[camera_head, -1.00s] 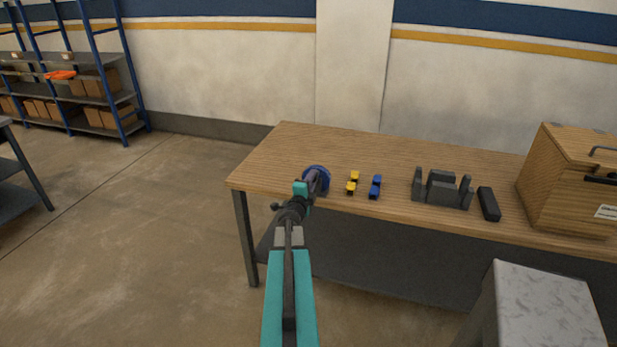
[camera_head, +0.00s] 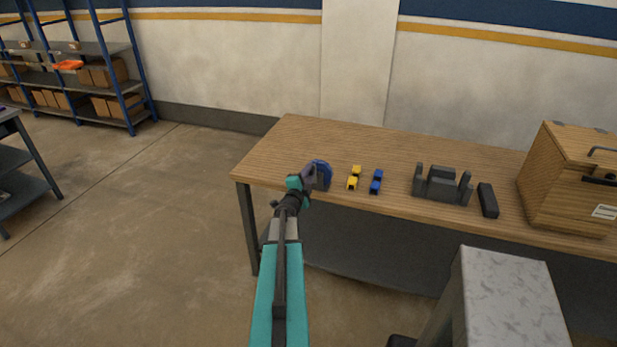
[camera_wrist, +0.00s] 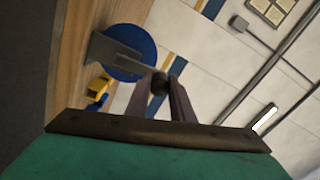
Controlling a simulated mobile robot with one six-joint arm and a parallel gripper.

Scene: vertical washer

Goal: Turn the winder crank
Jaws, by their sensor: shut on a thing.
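The winder shows as a blue disc (camera_head: 323,170) at the near left part of the wooden table. In the wrist view the blue disc (camera_wrist: 128,47) carries a flat grey crank arm (camera_wrist: 112,56) with a dark round knob (camera_wrist: 159,83) at its end. My gripper (camera_head: 309,177) is at the left side of the disc in the head view. In the wrist view my gripper (camera_wrist: 159,90) has its two fingers on either side of the knob, shut on it. The fingers and wrist partly hide the winder in the head view.
On the wooden table (camera_head: 290,140), right of the winder, are a yellow piece (camera_head: 354,178), a blue piece (camera_head: 376,181), a dark grey fixture (camera_head: 441,187), a black block (camera_head: 488,200) and a wooden box (camera_head: 570,180). A grey-topped block (camera_head: 505,290) stands in front.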

